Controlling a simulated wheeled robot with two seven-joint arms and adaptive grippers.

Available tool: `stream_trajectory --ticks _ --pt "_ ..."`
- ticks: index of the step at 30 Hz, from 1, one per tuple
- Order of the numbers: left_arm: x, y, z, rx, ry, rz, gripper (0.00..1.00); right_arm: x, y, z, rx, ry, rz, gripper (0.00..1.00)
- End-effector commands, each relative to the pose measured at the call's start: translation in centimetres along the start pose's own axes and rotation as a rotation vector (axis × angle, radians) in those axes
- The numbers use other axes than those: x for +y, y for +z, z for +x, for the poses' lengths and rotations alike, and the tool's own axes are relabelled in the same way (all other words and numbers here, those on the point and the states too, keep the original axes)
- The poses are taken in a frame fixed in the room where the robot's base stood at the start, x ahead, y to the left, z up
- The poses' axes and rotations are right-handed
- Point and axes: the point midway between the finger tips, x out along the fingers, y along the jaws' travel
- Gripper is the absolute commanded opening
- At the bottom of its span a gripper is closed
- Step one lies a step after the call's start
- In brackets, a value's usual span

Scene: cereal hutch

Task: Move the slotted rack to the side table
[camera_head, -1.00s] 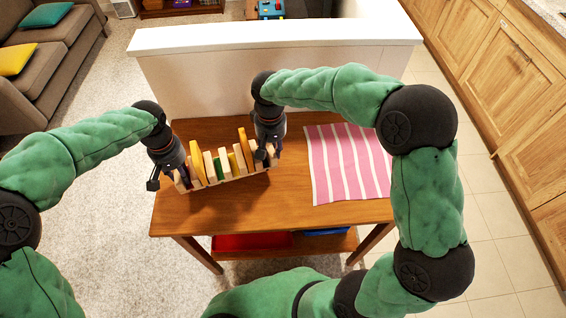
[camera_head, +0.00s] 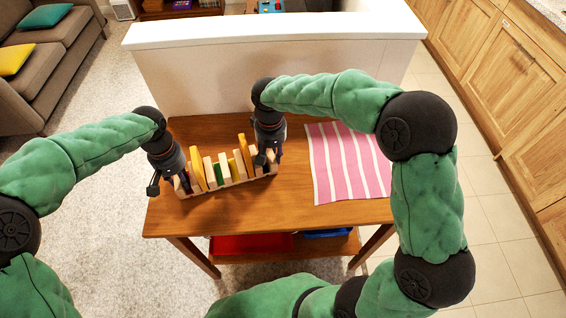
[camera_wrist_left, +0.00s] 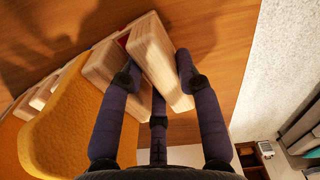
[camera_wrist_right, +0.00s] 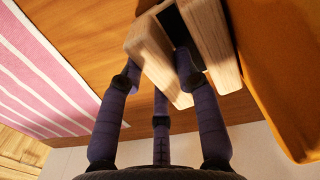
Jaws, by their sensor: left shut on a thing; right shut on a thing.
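The slotted rack (camera_head: 232,181) is pale wood and holds upright yellow, green and cream slabs. It is over the left half of the wooden table (camera_head: 300,205); I cannot tell how far, if at all, it is off the surface. My left gripper (camera_head: 178,184) is shut on its left end; the left wrist view shows the fingers on both sides of a pale end post (camera_wrist_left: 160,62). My right gripper (camera_head: 266,156) is shut on its right end, around another end post (camera_wrist_right: 160,62). The gripper bodies partly hide both rack ends.
A pink striped cloth (camera_head: 348,165) lies on the table's right half. A white low wall (camera_head: 215,75) stands behind the table. Red (camera_head: 250,244) and blue (camera_head: 325,234) items are on its lower shelf. A sofa (camera_head: 45,75) is at far left, wooden cabinets (camera_head: 515,75) at right.

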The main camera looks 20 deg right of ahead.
Motion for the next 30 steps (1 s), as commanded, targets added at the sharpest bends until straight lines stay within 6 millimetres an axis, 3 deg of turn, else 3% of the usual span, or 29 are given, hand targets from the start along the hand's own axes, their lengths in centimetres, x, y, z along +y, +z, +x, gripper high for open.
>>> stream_trajectory --ticks 3,4,6,20,30 --pt "0.0 0.0 0.6 0.002 0.001 0.000 0.00 0.0 0.0 0.7 0.001 0.000 0.000 0.00" --pt "0.0 0.0 0.6 0.000 0.000 0.000 0.39 0.0 0.0 0.6 0.000 0.000 0.000 0.39" --pt "0.0 0.0 0.5 0.000 0.000 0.000 0.57 0.0 0.0 0.5 0.000 0.000 0.000 0.57" --pt "0.1 0.0 0.0 0.001 0.001 0.000 0.57 -0.1 0.0 0.0 0.001 -0.001 0.000 0.57" --pt "0.1 0.0 -2.8 0.002 0.001 0.000 0.57 -0.1 0.0 -2.8 0.001 -0.001 0.000 0.57"
